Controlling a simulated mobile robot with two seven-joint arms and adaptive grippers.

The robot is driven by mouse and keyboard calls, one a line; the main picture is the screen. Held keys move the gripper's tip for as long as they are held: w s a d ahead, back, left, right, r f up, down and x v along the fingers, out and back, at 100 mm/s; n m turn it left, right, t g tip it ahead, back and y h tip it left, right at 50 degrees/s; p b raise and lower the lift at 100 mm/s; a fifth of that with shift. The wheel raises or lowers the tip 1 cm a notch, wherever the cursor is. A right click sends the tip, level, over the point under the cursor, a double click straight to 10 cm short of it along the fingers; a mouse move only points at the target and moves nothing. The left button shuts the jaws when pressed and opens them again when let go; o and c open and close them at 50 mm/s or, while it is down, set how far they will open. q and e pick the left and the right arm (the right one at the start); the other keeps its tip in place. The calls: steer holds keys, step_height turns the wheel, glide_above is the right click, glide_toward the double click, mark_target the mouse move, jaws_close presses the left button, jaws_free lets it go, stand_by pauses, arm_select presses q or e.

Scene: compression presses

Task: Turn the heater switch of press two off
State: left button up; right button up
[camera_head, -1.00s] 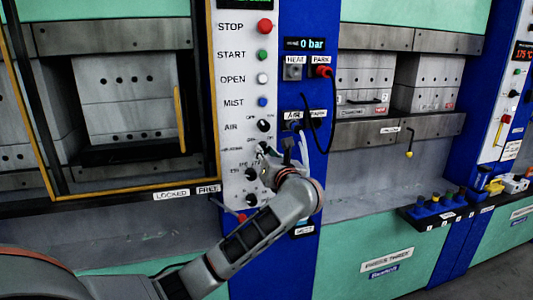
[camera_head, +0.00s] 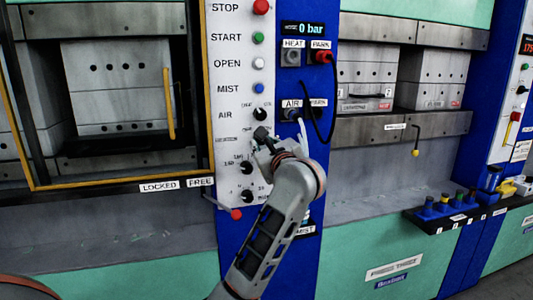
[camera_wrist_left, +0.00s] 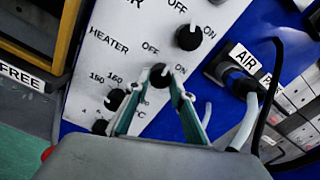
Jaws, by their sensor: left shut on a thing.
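The heater switch (camera_wrist_left: 161,76) is a small black knob on the white control panel, beside the HEATER label, with OFF at its upper left and ON at its right. My left gripper (camera_wrist_left: 158,81) has one finger on each side of this knob and is shut on it. Which way the knob points is hard to tell. In the head view my left gripper (camera_head: 263,142) is at the panel (camera_head: 228,135), just below the AIR knob (camera_head: 260,114), and largely hides the heater switch. My right gripper is not in view.
Two more black dials (camera_head: 246,168) sit below the gripper on the panel. A red-tipped lever (camera_head: 236,213) sticks out lower down. Air plugs and cables (camera_head: 293,113) hang close on the right.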

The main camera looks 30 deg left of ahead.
arm_select(q)
steer(key=shift+w+f+n+b, duration=0.1)
steer(key=shift+f+n+b, duration=0.35)
steer(key=shift+n+b, duration=0.3)
steer(key=shift+r+n+b, duration=0.15)
steer(key=shift+n+b, duration=0.5)
steer(key=shift+n, duration=0.4)
steer(key=shift+r+n+b, duration=0.15)
steer(key=shift+n+b, duration=0.2)
steer(key=shift+n, duration=0.15)
steer(key=shift+r, duration=0.2)
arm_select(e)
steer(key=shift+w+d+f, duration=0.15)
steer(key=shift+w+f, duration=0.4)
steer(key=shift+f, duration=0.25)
arm_select(q)
steer(key=o, duration=1.1)
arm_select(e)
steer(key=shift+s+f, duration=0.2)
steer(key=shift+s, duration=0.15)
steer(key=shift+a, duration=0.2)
